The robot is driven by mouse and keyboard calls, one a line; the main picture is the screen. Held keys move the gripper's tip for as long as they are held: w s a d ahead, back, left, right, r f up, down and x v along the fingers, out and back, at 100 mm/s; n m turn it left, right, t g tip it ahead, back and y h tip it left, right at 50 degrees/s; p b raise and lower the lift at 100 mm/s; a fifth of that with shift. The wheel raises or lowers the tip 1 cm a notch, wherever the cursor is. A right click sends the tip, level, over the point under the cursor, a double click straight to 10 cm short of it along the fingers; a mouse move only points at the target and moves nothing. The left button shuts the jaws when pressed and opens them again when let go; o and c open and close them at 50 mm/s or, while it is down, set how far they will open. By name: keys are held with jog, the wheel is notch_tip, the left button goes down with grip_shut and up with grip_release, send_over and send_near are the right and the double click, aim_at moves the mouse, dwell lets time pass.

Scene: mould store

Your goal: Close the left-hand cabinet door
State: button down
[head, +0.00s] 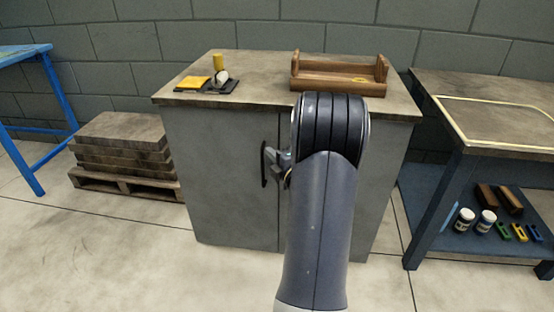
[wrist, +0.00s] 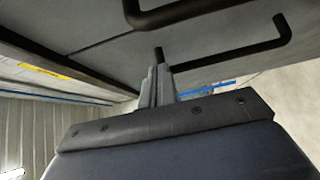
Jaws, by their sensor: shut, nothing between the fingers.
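The grey cabinet's left-hand door (head: 215,180) looks flush or nearly flush with the front; I cannot tell whether it is fully shut. Its black upright bar handle (head: 263,165) is near the centre seam. My gripper (head: 277,158) is shut and empty, just right of that handle, partly hidden behind my arm. In the wrist view my gripper's fingers (wrist: 159,78) are together, close to the end of one black handle (wrist: 230,55). Another black handle (wrist: 205,10) shows at the top. Whether the fingers touch a handle I cannot tell. My arm hides much of the right-hand door (head: 385,190).
The cabinet top (head: 260,75) holds a wooden tray (head: 335,84), a yellow block (head: 193,82) and a yellow cylinder (head: 219,61). Stacked slabs on a pallet (head: 125,183) stand left. A blue-legged bench (head: 430,205) stands close right. The floor (head: 130,265) at front left is clear.

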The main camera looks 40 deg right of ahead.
jog(key=s+a+p, duration=0.1)
jog(key=s, duration=0.9)
jog(key=shift+s+a+p, duration=0.25)
jog(key=shift+p, duration=0.1)
jog(key=shift+w, duration=0.1)
